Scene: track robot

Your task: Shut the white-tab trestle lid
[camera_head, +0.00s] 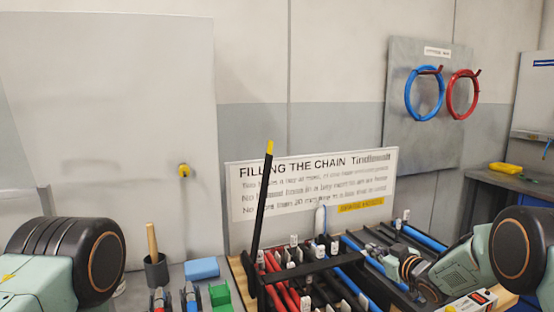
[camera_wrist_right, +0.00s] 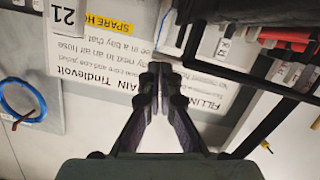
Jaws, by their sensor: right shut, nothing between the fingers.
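A black bar lies level across the tray of hoses (camera_head: 318,268); its far end (camera_wrist_right: 175,62) is by my right fingertips in the wrist view. That end looks pale, so it may be the white-tab lid, but I cannot read the tab clearly. A second black bar with a yellow tip (camera_head: 262,200) stands up steeply at the left end of the level bar. My right gripper (camera_wrist_right: 158,70) is shut and empty, reaching in from the right over the tray. I cannot tell whether it touches the bar. My left gripper is out of view.
Red, blue and black hoses with white tags fill the tray. A printed sign board (camera_head: 310,185) stands behind it. A blue block (camera_head: 202,268), a green holder (camera_head: 220,294) and a dark cup (camera_head: 156,271) with a wooden handle are left of the tray. Blue and red coils hang behind.

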